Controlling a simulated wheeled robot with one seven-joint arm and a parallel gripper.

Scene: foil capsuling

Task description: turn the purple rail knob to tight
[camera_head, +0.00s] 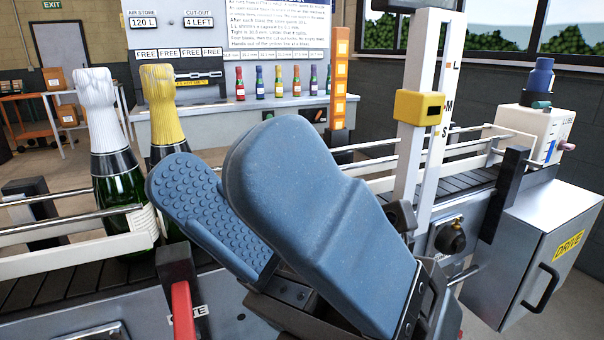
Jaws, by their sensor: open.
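I see no purple rail knob in this view; my gripper covers a large part of the conveyor where it could be hidden. My gripper (203,162) has two thick blue padded fingers, the left one with a dimpled inner face. The fingers are apart, with nothing visible between them. They point up and to the left, in front of the conveyor (478,180). Guide rails (50,233) run along the conveyor, passing behind my gripper.
Two foil-topped bottles, one white (97,110) and one yellow (160,100), stand on the conveyor at left. A red handle (183,310) is in front. A white post with a yellow block (418,107), a black dial (450,238) and a drive cabinet (545,250) are at right.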

